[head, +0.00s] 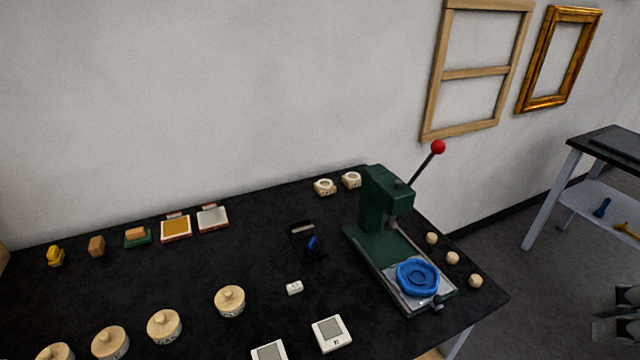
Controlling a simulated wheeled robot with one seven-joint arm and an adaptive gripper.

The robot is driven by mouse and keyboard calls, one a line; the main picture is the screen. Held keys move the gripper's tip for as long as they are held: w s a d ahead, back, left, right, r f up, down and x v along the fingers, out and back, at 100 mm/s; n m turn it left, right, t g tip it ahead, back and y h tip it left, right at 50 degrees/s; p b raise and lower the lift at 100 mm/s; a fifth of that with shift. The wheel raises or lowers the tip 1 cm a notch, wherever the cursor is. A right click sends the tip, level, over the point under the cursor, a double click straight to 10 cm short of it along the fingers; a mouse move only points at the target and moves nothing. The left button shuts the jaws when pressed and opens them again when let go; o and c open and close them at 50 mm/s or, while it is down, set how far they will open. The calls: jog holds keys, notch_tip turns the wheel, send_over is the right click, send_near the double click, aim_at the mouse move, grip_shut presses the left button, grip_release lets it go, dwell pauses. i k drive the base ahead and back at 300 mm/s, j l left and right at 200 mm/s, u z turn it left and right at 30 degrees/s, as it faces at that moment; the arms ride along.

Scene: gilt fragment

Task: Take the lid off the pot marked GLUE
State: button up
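Several round, pale wooden pots with knobbed lids stand in a row along the front left of the black table: one pot (229,301), a second pot (164,327), a third pot (110,343) and another cut off by the bottom edge (55,353). Each visible lid is on its pot. Dark marks show on their front sides, but they are too small to read, so I cannot tell which is marked GLUE. My gripper (612,315) is partly in view at the lower right edge, far from the pots and off the table. Its fingers are unclear.
A green press (385,205) with a red-knobbed lever and a blue ring stands at the right of the black table (260,255). Small blocks and trays line the back left. Two white devices (331,334) lie at the front. A side table (612,142) stands right.

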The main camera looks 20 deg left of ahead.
aim_at(229, 299)
jog(key=u, duration=2)
